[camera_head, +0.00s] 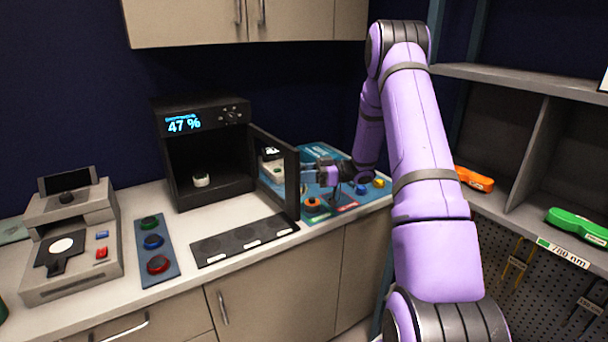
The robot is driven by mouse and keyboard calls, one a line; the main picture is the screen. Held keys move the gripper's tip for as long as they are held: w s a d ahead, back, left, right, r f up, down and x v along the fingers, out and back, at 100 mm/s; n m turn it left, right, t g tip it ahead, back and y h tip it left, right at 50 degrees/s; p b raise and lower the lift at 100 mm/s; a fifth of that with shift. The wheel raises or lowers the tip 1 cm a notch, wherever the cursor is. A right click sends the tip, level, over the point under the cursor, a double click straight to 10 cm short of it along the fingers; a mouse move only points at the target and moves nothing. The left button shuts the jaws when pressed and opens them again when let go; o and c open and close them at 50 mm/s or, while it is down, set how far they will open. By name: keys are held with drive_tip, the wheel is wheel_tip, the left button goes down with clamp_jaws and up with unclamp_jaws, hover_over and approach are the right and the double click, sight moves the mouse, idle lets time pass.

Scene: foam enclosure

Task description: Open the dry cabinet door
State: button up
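The dry cabinet (205,140) is a black box on the counter with a lit display reading 47 %. Its door (274,172) is hinged on the right and stands wide open, swung out toward the front of the counter. The inside shows, with a small white item (201,179) on its floor. My gripper (318,177) is just right of the door's front part, on its outer side. It is small and partly dark here, so I cannot tell whether it touches the door or how its fingers stand.
A black mat (245,240) with round spots lies before the cabinet. A blue strip with coloured rings (157,250) and a grey instrument (70,240) are left. A blue mat (330,206) with small items lies under my gripper. Shelves (540,85) stand right.

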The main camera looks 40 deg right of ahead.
drive_tip(key=v, duration=1)
drive_tip(key=shift+d, duration=0.3)
drive_tip(key=w+a+r+m+t+h, duration=0.1)
drive_tip(key=w+a+r+t+h, duration=0.1)
drive_tip(key=w+a+r+h, duration=0.3)
drive_tip(key=w+a+r+m+t+h, duration=0.1)
drive_tip(key=w+r+t+h, duration=0.2)
drive_tip(key=r, duration=0.5)
drive_tip(key=s+a+r+m+h, duration=0.2)
drive_tip(key=a+r+m+h, duration=0.15)
drive_tip(key=r, duration=0.25)
drive_tip(key=s+a+r+m+h, duration=0.2)
drive_tip(key=r+h, duration=0.3)
drive_tip(key=r, duration=0.1)
drive_tip(key=s+a+m+g, duration=0.1)
drive_tip(key=s+a+g, duration=0.2)
drive_tip(key=s, duration=0.8)
drive_tip(key=s+a+f+m+g, duration=0.1)
drive_tip(key=s+a+m+g, duration=0.1)
drive_tip(key=s+a, duration=0.6)
drive_tip(key=s+a+f+m+g, duration=0.1)
drive_tip(key=s+a+g, duration=0.2)
drive_tip(key=s, duration=1.1)
drive_tip(key=a, duration=0.2)
drive_tip(key=shift+s+a+f+m+g+y, duration=0.2)
drive_tip(key=shift+a+m+g+y, duration=0.1)
drive_tip(key=shift+a+m+y, duration=0.1)
